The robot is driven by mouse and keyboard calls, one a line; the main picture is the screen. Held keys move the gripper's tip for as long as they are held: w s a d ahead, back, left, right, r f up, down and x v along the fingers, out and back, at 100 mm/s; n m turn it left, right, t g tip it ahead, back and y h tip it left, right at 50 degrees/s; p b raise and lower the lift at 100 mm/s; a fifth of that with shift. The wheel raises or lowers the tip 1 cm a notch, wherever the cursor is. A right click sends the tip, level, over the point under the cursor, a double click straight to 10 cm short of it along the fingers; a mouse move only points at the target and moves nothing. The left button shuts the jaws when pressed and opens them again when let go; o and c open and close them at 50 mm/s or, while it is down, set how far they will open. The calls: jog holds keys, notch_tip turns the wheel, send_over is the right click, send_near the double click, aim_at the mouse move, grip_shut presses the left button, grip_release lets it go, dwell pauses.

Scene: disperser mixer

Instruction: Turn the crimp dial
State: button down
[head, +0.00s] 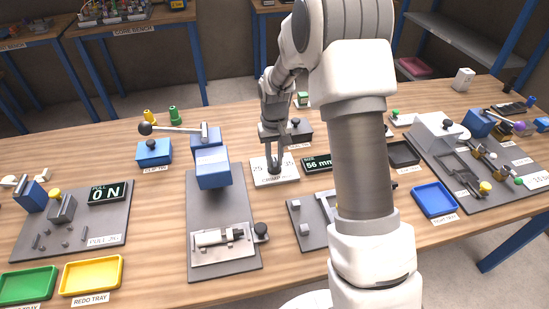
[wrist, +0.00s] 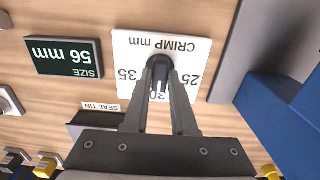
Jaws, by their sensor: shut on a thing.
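The crimp dial is a black knob (wrist: 159,66) on a white plate (wrist: 190,50) marked "CRIMP mm", with the numbers 25, 30 and 35 around it. In the head view the plate (head: 263,179) lies on the wooden table, just right of the blue press. My gripper (wrist: 159,78) comes down from above with its two fingers on either side of the knob, shut on it. In the head view my gripper (head: 274,170) stands over the plate and hides most of the knob. The knob's pointer cannot be made out.
A dark display (wrist: 63,57) reading "SIZE 56 mm" stands beside the plate. The blue press (head: 212,167) on its grey base is close on the other side. A blue tray (head: 434,199) and a grey fixture board lie to the right. Bare table shows around the plate.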

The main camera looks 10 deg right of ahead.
aim_at(274, 162)
jog(key=c, duration=0.7)
grip_release()
notch_tip(274, 162, up, 18)
jog(key=shift+f+p, duration=0.25)
jog(key=shift+p, duration=0.3)
jog(key=shift+r, duration=0.1)
jog(key=s+r+t, duration=0.2)
jog(key=s+r, duration=0.3)
jog(key=s, duration=0.5)
jog(key=s+r+t, duration=0.2)
jog(key=s+r, duration=0.3)
jog(key=s, duration=0.4)
jog(key=shift+t, duration=0.8)
jog(key=s, duration=0.2)
jog(key=s+f, duration=0.1)
jog(key=s, duration=0.2)
jog(key=s+f, duration=0.1)
jog(key=s, duration=0.2)
jog(key=shift+s+d, duration=0.1)
